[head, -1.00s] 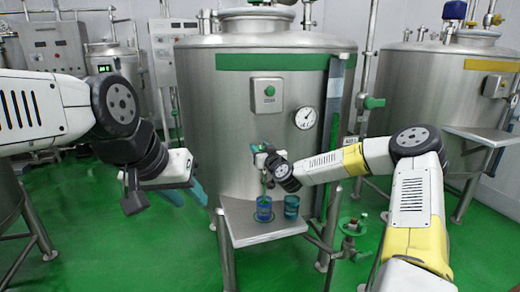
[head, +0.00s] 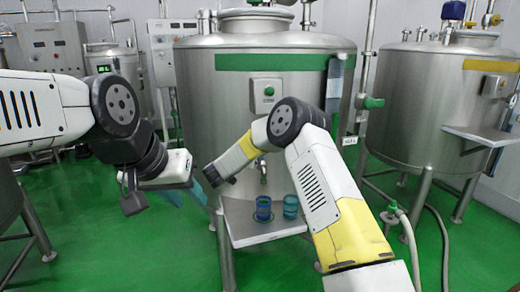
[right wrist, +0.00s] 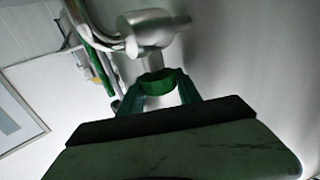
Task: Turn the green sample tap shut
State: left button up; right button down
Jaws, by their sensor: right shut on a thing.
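The green sample tap shows in the right wrist view as a short green handle (right wrist: 158,82) on a steel valve body. My right gripper (right wrist: 158,92) is shut on this handle, one finger on each side. In the head view my right arm covers the handle and the right gripper; only the tap's steel spout (head: 263,172) shows below the arm. My left gripper (head: 190,194) hangs in front of the tank at the left, its teal fingers apart, with nothing between them.
The tap is on the middle steel tank (head: 220,110). Below it a steel shelf (head: 240,236) carries a blue cup (head: 263,209) and a teal cup (head: 290,206). The blue cup stands under the spout. A hose (head: 408,235) hangs at the right.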

jog(key=m+g+h, duration=0.4)
jog(key=g+h, duration=0.1)
jog(key=shift+f+m, duration=0.15)
jog(key=shift+m, duration=0.15)
jog(key=shift+d, duration=0.1)
dwell(0.3)
jog(key=c, duration=0.8)
grip_release()
jog(key=shift+c, duration=0.2)
jog(key=v, duration=0.7)
jog(key=shift+a, duration=0.4)
jog(key=shift+s, duration=0.15)
